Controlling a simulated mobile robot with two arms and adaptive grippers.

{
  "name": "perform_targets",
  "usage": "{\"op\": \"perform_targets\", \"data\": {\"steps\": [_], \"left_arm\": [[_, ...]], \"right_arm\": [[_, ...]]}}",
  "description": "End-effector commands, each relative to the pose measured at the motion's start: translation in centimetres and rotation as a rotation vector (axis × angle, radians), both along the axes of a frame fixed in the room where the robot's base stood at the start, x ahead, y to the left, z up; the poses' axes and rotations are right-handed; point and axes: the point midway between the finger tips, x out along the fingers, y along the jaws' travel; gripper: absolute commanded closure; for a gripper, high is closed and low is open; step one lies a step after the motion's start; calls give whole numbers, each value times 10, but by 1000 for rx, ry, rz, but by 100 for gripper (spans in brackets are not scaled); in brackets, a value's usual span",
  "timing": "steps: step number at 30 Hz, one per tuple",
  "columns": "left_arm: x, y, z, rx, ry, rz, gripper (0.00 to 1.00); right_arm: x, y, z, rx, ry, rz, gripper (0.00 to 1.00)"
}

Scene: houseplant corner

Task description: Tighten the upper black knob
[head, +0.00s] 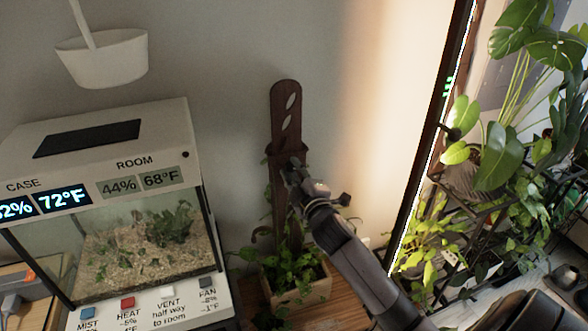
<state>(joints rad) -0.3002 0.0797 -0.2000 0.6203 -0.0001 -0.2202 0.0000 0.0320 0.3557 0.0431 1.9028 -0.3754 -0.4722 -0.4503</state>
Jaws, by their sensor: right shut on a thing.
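A dark brown wooden plant support (286,105) with leaf-shaped cutouts stands upright against the wall, rising from a planter box (300,290). A wider collar crosses it partway up. My right gripper (293,172) reaches in from the lower right and is at the front of the support, just below that collar. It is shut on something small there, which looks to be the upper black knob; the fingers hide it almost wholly. A lower knob cannot be made out behind my arm and the leaves. My left gripper is out of view.
A glass terrarium case (120,145) with displays and buttons stands at left. A white hanging pot (100,57) is above it. Leafy plants on a dark rack (470,230) fill the right by the window frame. Bare wall surrounds the support's top.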

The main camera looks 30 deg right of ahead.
Motion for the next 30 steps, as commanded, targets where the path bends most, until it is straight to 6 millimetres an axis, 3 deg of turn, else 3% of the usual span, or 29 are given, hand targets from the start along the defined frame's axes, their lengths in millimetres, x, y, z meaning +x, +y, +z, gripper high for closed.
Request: {"op": "perform_targets", "data": {"steps": [15,30], "left_arm": [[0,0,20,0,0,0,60],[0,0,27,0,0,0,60]], "right_arm": [[0,0,-1,436,-98,-2,100],[0,0,-3,616,-142,-1,100]]}}
